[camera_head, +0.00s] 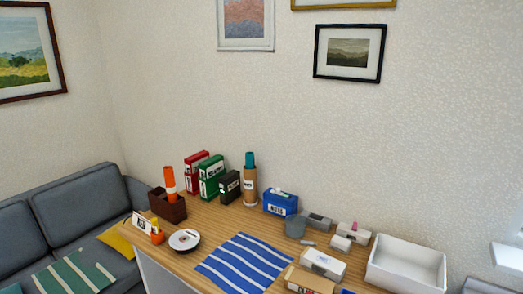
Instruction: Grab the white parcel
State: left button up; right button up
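A white box (323,265), which looks like the white parcel, sits on the wooden desk (215,220) right of the striped cloth. A small grey-dark patch shows on its top. A smaller white block (340,243) lies just behind it. Neither of my grippers is in view, and nothing is seen touching the white box.
A large open white tray (376,275) stands right of the white box, and a tan box (300,284) is in front.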

aim_at(325, 266)
jog(key=l+z, duration=0.45)
jog(key=i+l+z, duration=0.2)
jog(key=z, duration=0.2)
jog(key=l, duration=0.1)
